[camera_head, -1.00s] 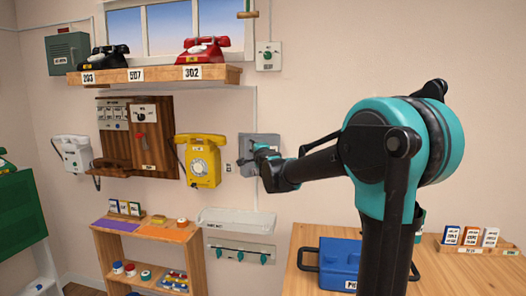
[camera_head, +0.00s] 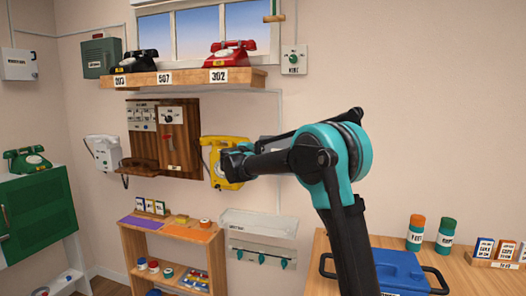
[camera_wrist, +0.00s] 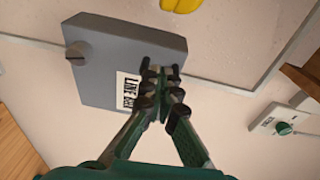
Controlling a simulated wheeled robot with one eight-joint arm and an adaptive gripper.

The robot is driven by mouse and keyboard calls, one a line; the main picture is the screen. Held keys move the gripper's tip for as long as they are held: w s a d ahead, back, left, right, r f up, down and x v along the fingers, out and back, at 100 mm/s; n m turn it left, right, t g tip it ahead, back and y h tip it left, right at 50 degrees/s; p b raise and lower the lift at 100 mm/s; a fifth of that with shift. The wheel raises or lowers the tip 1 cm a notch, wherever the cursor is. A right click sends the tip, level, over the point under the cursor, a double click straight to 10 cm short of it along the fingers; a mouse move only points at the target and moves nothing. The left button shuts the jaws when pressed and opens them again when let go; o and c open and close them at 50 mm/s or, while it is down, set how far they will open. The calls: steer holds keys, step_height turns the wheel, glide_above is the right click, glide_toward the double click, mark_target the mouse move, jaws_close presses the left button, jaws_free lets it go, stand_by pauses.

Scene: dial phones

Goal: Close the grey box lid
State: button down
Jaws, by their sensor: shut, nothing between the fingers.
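A grey wall box (camera_wrist: 115,45) with a dark knob (camera_wrist: 78,52) and a white label fills the upper middle of the wrist view. Its front looks flat and shut, but its right edge is partly hidden by my fingers. In the head view only a small part of the grey box (camera_head: 268,144) shows behind my arm. My gripper (camera_wrist: 160,72) is shut and empty, its tips in front of the box's edge beside the label; I cannot tell if they touch. In the head view my gripper (camera_head: 222,165) overlaps the yellow phone (camera_head: 233,145).
A wooden shelf (camera_head: 190,80) with phones runs above. A white tray (camera_head: 260,222) and a hook rail (camera_head: 262,254) are below. A wooden table (camera_head: 322,240) with a blue case (camera_head: 402,272) stands at the right. A switch plate (camera_wrist: 285,128) is near the box.

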steer(key=shift+w+a, duration=0.3)
steer(key=shift+w, duration=0.25)
steer(key=shift+w+a, duration=0.25)
steer(key=shift+w, duration=0.3)
